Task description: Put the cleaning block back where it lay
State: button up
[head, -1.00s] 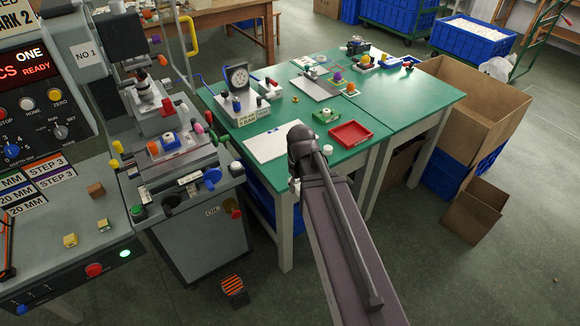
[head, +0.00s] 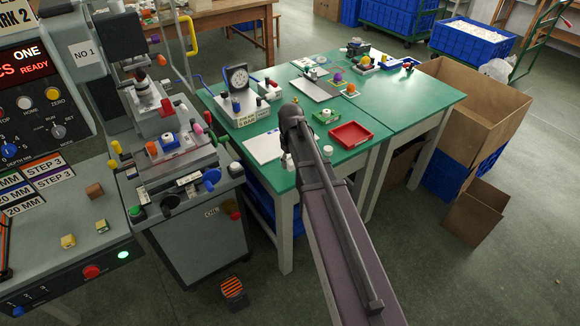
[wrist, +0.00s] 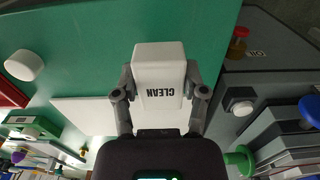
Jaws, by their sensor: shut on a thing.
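The block shows over the green table top (wrist: 95,30), beside a white sheet (wrist: 85,114). I cannot tell from this view how high the block is above the table. In the head view my arm hides most of the gripper and the block, near the sheet (head: 262,148) at the table's front left.
A red tray (head: 351,134) lies right of my arm. A dial gauge stand (head: 240,100) stands behind the sheet. In the wrist view a white round piece (wrist: 24,65) stands on the green top.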

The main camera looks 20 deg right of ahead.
aim_at(290, 166)
jog(key=shift+w, duration=0.1)
jog(key=shift+w, duration=0.3)
jog(key=shift+w+f+b, duration=0.25)
jog(key=shift+f+b, duration=0.75)
jog(key=shift+f, duration=0.05)
jog(key=shift+f+b, duration=0.8)
jog(key=shift+b, duration=0.05)
jog(key=shift+f, duration=0.2)
jog(key=o, duration=1.1)
jog(key=shift+r, duration=0.3)
notch_tip(290, 166, up, 12)
jog(key=p, duration=1.2)
jog(key=shift+f, duration=0.1)
